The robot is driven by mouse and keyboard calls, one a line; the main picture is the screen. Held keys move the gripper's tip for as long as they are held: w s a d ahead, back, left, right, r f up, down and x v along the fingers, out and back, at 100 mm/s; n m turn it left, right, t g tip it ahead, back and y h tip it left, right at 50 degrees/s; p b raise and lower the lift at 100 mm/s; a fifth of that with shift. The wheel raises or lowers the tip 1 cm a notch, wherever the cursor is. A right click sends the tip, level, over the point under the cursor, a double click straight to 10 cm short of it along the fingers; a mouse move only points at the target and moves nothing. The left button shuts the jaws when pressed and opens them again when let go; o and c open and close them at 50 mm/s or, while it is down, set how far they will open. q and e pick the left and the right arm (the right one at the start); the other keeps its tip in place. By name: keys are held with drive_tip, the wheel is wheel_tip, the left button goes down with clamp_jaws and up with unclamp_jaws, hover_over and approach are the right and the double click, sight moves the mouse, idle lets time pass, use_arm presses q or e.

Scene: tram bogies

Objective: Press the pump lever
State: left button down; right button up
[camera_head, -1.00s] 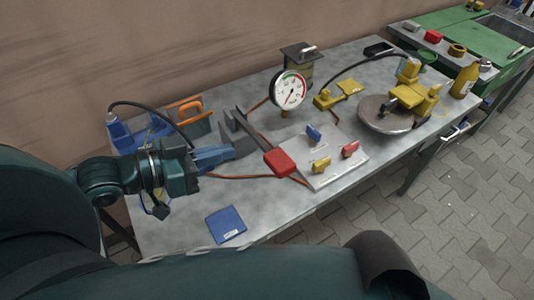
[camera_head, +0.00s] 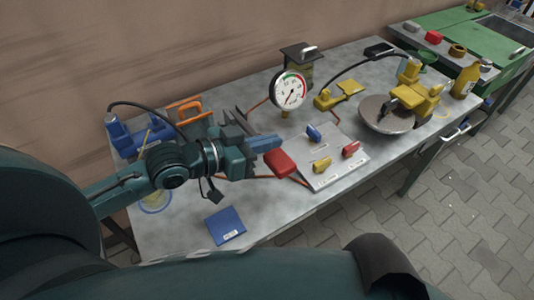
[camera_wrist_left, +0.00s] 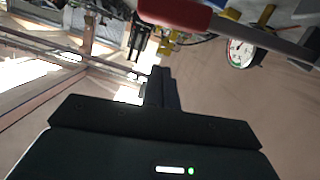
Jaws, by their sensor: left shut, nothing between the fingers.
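The pump lever is a grey bar with a red grip (camera_head: 280,163), which lies beside the valve plate. In the left wrist view the red grip (camera_wrist_left: 176,12) crosses the top, beyond the fingertips, with the bar running right. My left gripper (camera_head: 278,142) is shut and empty, its blue fingers just behind the red grip in the head view. I cannot tell whether they touch it; in the wrist view the fingertips (camera_wrist_left: 161,71) appear apart from it. My gripper and wrist hide part of the bar. The right gripper is not in view.
A dial gauge (camera_head: 290,91) stands behind the lever. The plate (camera_head: 335,168) carries blue, red and yellow valve handles. A blue booklet (camera_head: 225,225) lies in front. A blue device (camera_head: 120,133) and an orange-handled item (camera_head: 186,108) stand at the back left.

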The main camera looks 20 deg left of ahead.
use_arm(q)
drive_tip(key=shift+s+f, duration=0.15)
drive_tip(key=shift+f, duration=0.8)
drive_tip(key=shift+s+f, duration=0.15)
drive_tip(key=shift+f, duration=0.75)
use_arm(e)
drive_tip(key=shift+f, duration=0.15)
use_arm(q)
wheel_tip(320, 180, down, 8)
drive_tip(key=m+y+b, duration=0.1)
drive_tip(key=m+b, duration=0.1)
drive_tip(key=m, duration=0.1)
drive_tip(key=shift+s+d+f+t, duration=0.2)
drive_tip(key=shift+s+d+t, duration=0.1)
drive_tip(key=shift+d, duration=0.15)
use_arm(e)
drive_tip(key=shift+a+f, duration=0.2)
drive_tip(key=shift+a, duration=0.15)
